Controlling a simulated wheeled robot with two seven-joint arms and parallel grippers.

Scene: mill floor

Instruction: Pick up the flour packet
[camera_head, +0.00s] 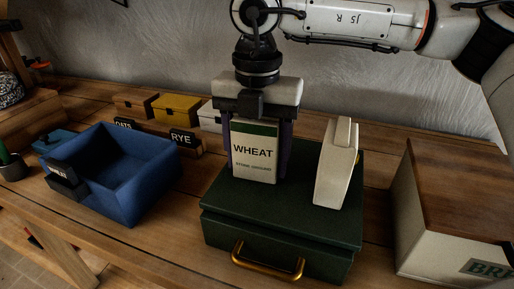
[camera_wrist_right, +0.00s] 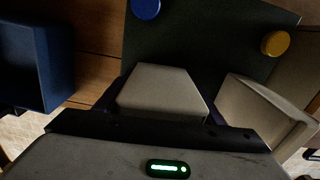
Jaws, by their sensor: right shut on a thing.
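The flour packet (camera_head: 255,160) is a cream packet with a dark green band and the word WHEAT. It is upright at the top of a dark green box (camera_head: 286,207) with a brass handle; I cannot tell if its base touches the lid. My right gripper (camera_head: 259,147) points down and is shut on it, one finger at each side. In the right wrist view the packet's top (camera_wrist_right: 162,90) lies between the fingers. A second cream packet (camera_head: 337,165) stands apart to the right on the green box. My left gripper is in neither view.
A blue open bin (camera_head: 150,196) with a WHEAT tag stands left of the green box. A wood-lidded bread box (camera_head: 459,207) stands at right. Small boxes, one yellow (camera_head: 176,108), and OATS and RYE signs (camera_head: 183,138) are behind. A plant pot (camera_head: 12,170) is far left.

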